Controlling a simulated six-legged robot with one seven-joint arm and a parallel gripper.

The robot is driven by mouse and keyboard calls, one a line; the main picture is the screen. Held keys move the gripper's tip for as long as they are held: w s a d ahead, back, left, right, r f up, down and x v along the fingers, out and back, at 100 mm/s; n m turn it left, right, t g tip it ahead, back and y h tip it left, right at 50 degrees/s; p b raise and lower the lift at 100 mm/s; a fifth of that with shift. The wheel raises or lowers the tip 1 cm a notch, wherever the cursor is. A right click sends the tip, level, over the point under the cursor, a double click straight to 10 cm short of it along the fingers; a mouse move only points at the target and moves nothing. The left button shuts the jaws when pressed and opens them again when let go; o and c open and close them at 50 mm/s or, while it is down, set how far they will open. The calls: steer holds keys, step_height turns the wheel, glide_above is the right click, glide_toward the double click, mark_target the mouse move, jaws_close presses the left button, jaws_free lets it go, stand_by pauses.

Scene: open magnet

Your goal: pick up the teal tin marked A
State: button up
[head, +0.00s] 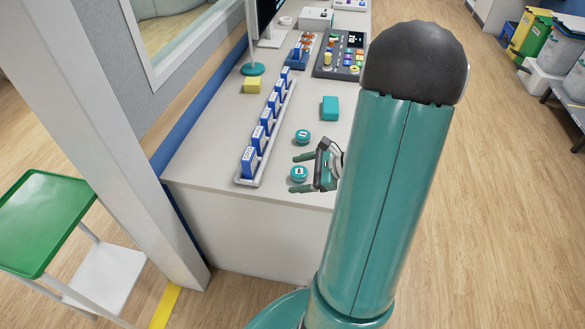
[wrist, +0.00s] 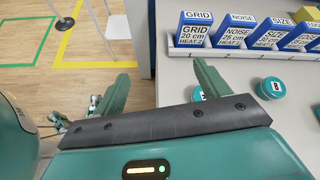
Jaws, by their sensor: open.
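Two round teal tins stand on the white bench. The nearer tin (head: 299,173) appears between my gripper's fingers in the head view; its letter is too small to read there. In the wrist view this tin (wrist: 198,95) is mostly hidden behind my right-hand finger, with only a scrap of its mark showing. The farther tin (head: 302,137) is marked B in the wrist view (wrist: 270,88). My gripper (head: 294,174) is open and empty, its fingers pointing left in the head view. In the wrist view the space between the fingertips (wrist: 165,66) lies left of both tins.
A white rack (head: 241,182) of several blue-and-white boxes runs along the bench left of the tins. A teal block (head: 330,108) and a yellow block (head: 252,85) lie farther back. The bench's front edge is close to the nearer tin. A green-topped stand (head: 40,215) is at left.

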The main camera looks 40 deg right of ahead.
mark_target(302, 173)
steer(key=s+d+f+m+t+h, duration=0.1)
steer(key=d+f+m, duration=0.1)
steer(key=d, duration=0.1)
steer(key=s+d+f+m+t+h, duration=0.1)
steer(key=s+d+f+m, duration=0.1)
steer(key=d, duration=0.1)
steer(key=s+d+f+m+t+h, duration=0.1)
steer(key=d+f+m, duration=0.2)
steer(key=shift+s+d+h, duration=0.15)
steer(key=shift+d+h, duration=0.1)
steer(key=shift+h, duration=0.05)
steer(key=shift+w+d+f, duration=0.1)
steer(key=shift+w+f, duration=0.1)
steer(key=x, duration=1.3)
steer(key=shift+w+r, duration=0.25)
steer(key=shift+w, duration=0.05)
steer(key=c, duration=1.1)
steer(key=shift+o, duration=0.2)
